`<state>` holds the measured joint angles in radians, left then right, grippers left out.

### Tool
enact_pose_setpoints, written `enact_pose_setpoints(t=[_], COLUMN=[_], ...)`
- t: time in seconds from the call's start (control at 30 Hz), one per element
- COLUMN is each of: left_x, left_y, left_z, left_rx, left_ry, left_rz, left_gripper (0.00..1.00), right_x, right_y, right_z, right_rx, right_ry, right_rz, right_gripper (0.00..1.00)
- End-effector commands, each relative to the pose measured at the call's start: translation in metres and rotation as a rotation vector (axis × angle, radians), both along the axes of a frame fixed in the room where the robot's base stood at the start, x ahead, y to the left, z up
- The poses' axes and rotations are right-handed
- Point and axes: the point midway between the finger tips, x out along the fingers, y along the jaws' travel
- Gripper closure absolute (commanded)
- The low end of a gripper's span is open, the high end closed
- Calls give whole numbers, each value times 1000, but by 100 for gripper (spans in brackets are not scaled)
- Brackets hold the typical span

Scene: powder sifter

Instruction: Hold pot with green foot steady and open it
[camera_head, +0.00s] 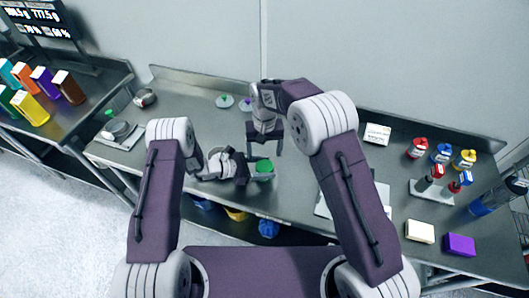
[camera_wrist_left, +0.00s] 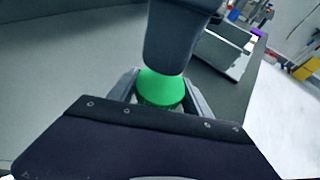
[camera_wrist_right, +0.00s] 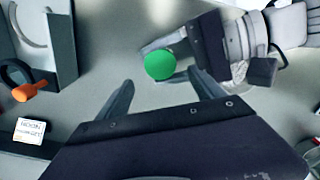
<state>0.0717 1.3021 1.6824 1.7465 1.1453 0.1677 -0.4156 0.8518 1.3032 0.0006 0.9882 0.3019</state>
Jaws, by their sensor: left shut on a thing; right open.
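The pot's green part (camera_head: 264,166) shows above the bench near its front edge, and the rest of the pot is mostly hidden. My left gripper (camera_head: 258,170) is shut on the pot. My right gripper (camera_head: 265,145) is open and empty, above and behind the pot. Its spread fingers (camera_wrist_right: 161,82) point toward the green disc. A dark grey part (camera_wrist_left: 180,35) hangs close above the pot.
Red, blue and yellow capped jars (camera_head: 441,152) stand at the right, with a cream box (camera_head: 420,231) and purple box (camera_head: 459,245) nearer. An orange-tipped item (camera_wrist_right: 30,91) lies left in the right wrist view.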

Motion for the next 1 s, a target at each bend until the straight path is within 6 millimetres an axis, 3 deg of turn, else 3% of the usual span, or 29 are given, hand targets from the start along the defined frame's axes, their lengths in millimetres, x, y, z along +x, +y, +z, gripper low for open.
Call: enact_pose_setpoints(t=[0.23, 0.63, 0.97, 1.0], left_x=[0, 0, 0, 0], left_y=[0, 0, 0, 0], left_z=[0, 0, 0, 0], left_rx=[-1, -1, -1, -1], left_ry=[0, -1, -1, -2], left_rz=[0, 1, 1, 1], left_gripper=[100, 100, 100, 100], right_x=[0, -1, 0, 0], right_y=[0, 0, 0, 0], right_z=[-9, -74, -80, -80], right_rx=[-1, -1, 0, 0], right_ry=[2, 2, 0, 0], right_rz=[-38, -35, -35, -35], right_gripper=[22, 22, 22, 31])
